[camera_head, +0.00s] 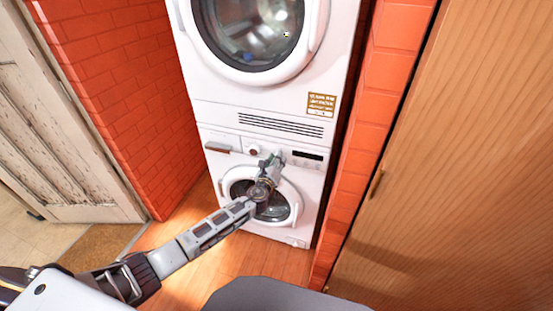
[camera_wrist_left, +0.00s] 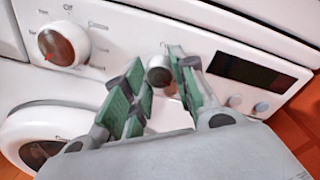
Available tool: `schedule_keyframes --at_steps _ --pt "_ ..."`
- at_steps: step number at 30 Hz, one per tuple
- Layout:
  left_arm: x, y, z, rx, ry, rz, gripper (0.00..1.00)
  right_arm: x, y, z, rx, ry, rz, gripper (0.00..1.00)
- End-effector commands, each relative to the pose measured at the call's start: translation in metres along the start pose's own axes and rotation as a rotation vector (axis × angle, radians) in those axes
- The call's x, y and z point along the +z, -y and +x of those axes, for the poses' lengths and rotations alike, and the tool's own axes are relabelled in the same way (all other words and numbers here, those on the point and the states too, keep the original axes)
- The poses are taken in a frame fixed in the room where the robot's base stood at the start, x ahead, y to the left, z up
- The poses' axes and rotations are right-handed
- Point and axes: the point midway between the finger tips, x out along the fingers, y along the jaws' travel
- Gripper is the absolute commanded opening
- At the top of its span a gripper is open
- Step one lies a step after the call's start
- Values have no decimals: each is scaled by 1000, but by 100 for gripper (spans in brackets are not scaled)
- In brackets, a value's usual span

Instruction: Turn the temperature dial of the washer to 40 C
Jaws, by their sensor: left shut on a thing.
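The white washer (camera_head: 226,160) is the lower machine of a stack against the far wall. My left gripper (camera_head: 274,160) reaches its control panel. In the left wrist view, my left gripper (camera_wrist_left: 164,80) has its green-padded fingers on both sides of a small round grey knob (camera_wrist_left: 159,75) and is shut on it. This knob appears to be the temperature dial; its markings cannot be read. A larger white dial (camera_wrist_left: 63,45) with a red mark and labels around it sits further left on the panel, apart from the fingers. My right gripper is not in view.
A dark display (camera_wrist_left: 249,71) and two round buttons (camera_wrist_left: 262,107) lie right of the knob. The washer's round door (camera_head: 270,207) is below the panel. Another machine (camera_head: 250,95) stands on top. Brick walls (camera_head: 125,75) flank the stack, with a wooden cabinet (camera_head: 460,150) at right.

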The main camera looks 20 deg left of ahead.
Motion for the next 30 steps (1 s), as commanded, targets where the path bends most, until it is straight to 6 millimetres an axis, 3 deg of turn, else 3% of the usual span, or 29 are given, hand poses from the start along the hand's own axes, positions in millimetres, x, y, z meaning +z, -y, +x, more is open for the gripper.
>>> schedule_keyframes --at_steps 22,23,28,30 --pt "-4 0 -1 3 -1 100 3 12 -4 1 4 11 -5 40" --pt "-4 0 -1 3 -1 100 28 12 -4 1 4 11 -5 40" --pt "-3 0 -1 3 1 100 50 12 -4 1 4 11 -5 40" --pt "-2 0 -1 3 2 100 50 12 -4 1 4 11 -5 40"
